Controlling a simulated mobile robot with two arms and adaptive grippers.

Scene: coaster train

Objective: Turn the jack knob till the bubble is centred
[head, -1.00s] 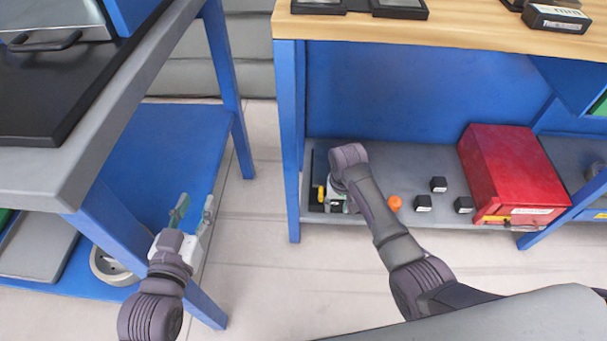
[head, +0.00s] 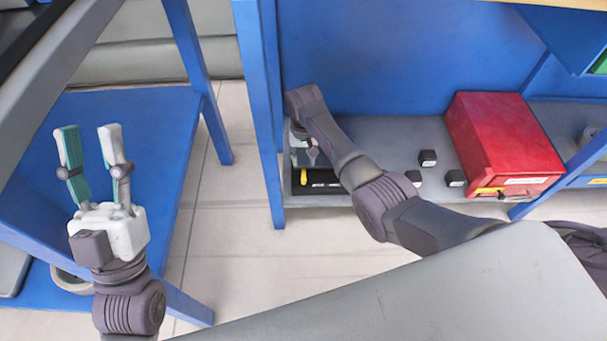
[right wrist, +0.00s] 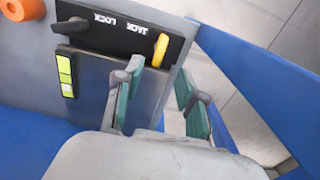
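The jack knob (right wrist: 161,50) is a yellow lever on a black plate (right wrist: 120,35) marked JACK and LOCK. In the head view the yellow knob (head: 303,177) shows just below my right gripper (head: 303,150). In the right wrist view my right gripper (right wrist: 160,80) is open, its fingertips apart and the yellow knob just beyond them, near the left tip; I see no grip on it. A black knob (right wrist: 75,25) sits by LOCK. A yellow-green level vial (right wrist: 66,75) lies beside the plate; I cannot make out its bubble. My left gripper (head: 90,135) is open and empty.
A red box (head: 505,140) and several small black blocks (head: 428,158) stand on the grey shelf (head: 385,150). A blue post (head: 262,120) rises left of my right gripper. An orange round thing (right wrist: 20,8) is in the wrist view's corner. A blue lower shelf (head: 130,130) lies behind my left gripper.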

